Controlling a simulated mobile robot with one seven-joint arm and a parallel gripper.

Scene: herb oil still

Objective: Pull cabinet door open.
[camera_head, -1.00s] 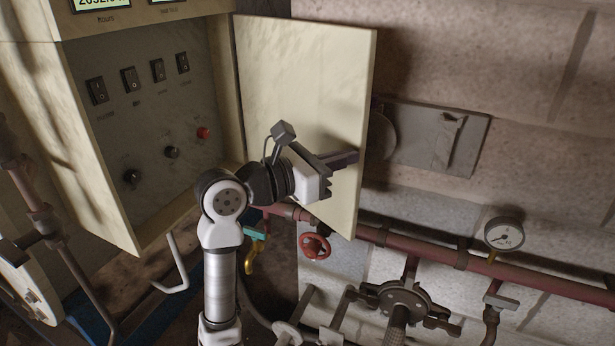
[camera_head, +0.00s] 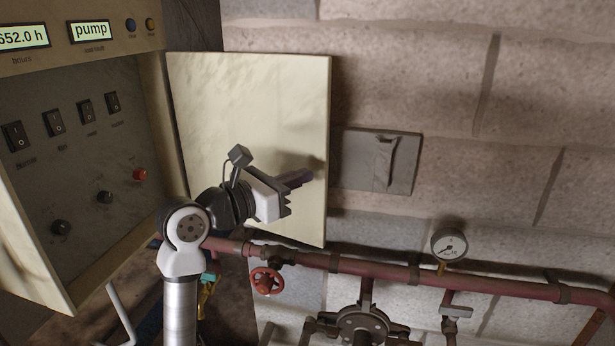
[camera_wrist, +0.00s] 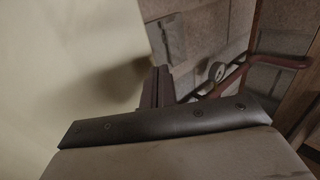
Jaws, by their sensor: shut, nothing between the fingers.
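The cabinet door (camera_head: 240,110) is a plain cream panel at the right side of the cabinet (camera_head: 90,150). It stands wide open, and the cabinet's inner panel is exposed. My gripper (camera_head: 305,176) is in front of the door's inner face, near its free right edge. Its dark fingers are shut with nothing between them. In the wrist view the door (camera_wrist: 60,70) fills the left, and the fingers (camera_wrist: 157,88) lie beside its edge. I cannot tell whether they touch it. No door handle is visible.
A red pipe (camera_head: 400,270) with a red valve wheel (camera_head: 266,281) and a pressure gauge (camera_head: 449,244) runs along the block wall below the door. A grey plate (camera_head: 375,160) is on the wall just right of the door. Switches and knobs line the cabinet panel.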

